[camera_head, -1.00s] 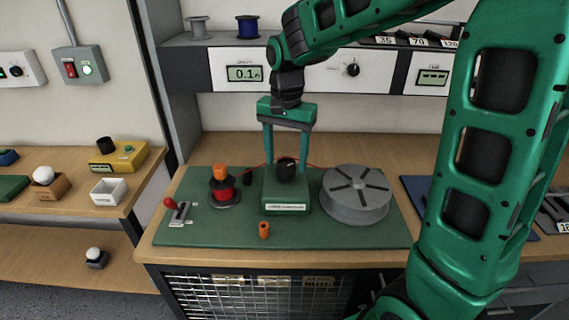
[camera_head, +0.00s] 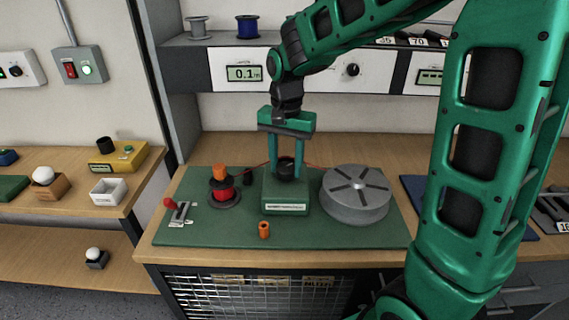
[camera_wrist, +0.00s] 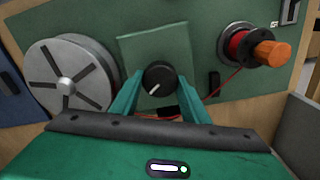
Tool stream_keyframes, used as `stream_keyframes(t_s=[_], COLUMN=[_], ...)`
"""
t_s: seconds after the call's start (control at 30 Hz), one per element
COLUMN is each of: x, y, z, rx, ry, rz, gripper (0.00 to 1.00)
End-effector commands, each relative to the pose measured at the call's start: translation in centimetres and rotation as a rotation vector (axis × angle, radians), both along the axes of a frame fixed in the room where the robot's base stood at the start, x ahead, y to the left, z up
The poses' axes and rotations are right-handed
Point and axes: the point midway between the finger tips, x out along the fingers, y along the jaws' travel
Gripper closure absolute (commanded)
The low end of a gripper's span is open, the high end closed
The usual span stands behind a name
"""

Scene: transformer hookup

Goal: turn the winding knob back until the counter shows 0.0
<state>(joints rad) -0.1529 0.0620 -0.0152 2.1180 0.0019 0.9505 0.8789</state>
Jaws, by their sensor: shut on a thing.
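The winding knob (camera_head: 286,169) is black and round, on top of a green box (camera_head: 286,197) on the green mat. It also shows in the wrist view (camera_wrist: 158,78), with a white pointer line slanting to the lower left. My gripper (camera_head: 286,172) reaches down from above and is shut on the knob, with one finger on each side. In the wrist view my fingers (camera_wrist: 160,84) flank the knob. The counter (camera_head: 244,73) on the shelf front shows 0.1, with a small unit mark after it.
A grey slotted drum (camera_head: 356,195) stands right of the box. A red wire spool (camera_head: 223,192) with an orange top stands left, its red wire running to the box. A red-handled lever (camera_head: 179,212) and an orange tube (camera_head: 264,230) are on the mat (camera_head: 330,236).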

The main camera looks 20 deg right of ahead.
Motion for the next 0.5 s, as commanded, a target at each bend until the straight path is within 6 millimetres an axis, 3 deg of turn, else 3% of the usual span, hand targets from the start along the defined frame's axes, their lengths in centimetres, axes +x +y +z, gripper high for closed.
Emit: stream_keyframes(t_s=[0.5], x=[0.15], y=[0.04], z=[0.11], rx=[0.001], ry=[-0.004], rz=[0.331], gripper=[0.81])
